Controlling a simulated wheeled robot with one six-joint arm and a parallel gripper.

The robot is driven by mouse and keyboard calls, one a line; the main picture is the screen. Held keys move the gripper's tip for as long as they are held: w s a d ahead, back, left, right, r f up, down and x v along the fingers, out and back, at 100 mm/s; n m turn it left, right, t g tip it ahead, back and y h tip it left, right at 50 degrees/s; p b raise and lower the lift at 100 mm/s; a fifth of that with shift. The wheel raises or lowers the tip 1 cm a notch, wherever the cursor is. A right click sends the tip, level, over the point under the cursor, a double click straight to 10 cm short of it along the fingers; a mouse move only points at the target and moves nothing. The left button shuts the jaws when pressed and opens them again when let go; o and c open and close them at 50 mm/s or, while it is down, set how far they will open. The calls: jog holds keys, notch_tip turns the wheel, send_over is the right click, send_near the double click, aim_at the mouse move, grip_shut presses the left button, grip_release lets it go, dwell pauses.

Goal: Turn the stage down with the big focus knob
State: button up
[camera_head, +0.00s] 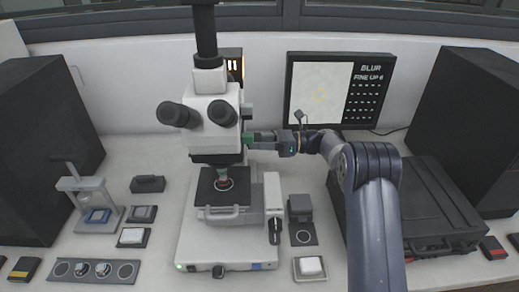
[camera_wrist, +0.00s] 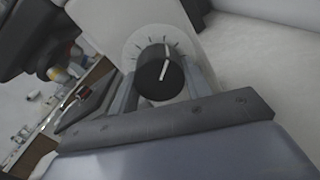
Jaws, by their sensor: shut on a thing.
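The white microscope (camera_head: 212,112) stands upright on its base. Its dark stage (camera_head: 207,190) sits below the objective (camera_head: 222,173), with a sample ring on top. My gripper (camera_head: 252,138) reaches in from the right to the side of the microscope column. In the wrist view its fingers (camera_wrist: 168,85) are shut on a black round knob (camera_wrist: 157,72) with a white pointer line, in front of a white dial with tick marks. My gripper hides this knob in the head view. Another black knob or lever (camera_head: 275,230) is low on the microscope's right side.
A monitor (camera_head: 318,92) at the back reads "BLUR" and "FINE UP 6" beside a pale, blurred picture. A black case (camera_head: 440,205) lies on the right. Small trays and blocks (camera_head: 132,236) stand left of the base; a white block (camera_head: 310,265) is to its right.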

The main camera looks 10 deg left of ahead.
jog(key=n+b, duration=0.3)
jog(key=shift+w+f+n, duration=0.1)
jog(key=shift+f+n, duration=0.15)
jog(key=shift+n, duration=0.15)
jog(key=n+b, duration=0.3)
jog(key=shift+n, duration=0.4)
jog(key=n+b, duration=0.2)
jog(key=n, duration=0.1)
jog(key=shift+w+n, duration=0.15)
jog(key=shift+n, duration=0.25)
jog(key=n+b, duration=0.3)
jog(key=n, duration=0.1)
jog(key=shift+a+r+n+g, duration=0.1)
jog(key=shift+r+n+g, duration=0.05)
jog(key=shift+n+g, duration=0.2)
jog(key=n+b, duration=0.2)
jog(key=n, duration=0.1)
jog(key=shift+n+b, duration=0.35)
jog(key=n+b, duration=0.2)
jog(key=n, duration=0.2)
jog(key=shift+r+n, duration=0.1)
jog(key=shift+n, duration=0.2)
jog(key=n+b, duration=0.2)
jog(key=n, duration=0.2)
jog(key=shift+r+b, duration=0.1)
jog(key=shift+b, duration=0.3)
jog(key=shift+r+n+b, duration=0.15)
jog(key=shift+n+b, duration=0.6)
jog(key=shift+n, duration=1.05)
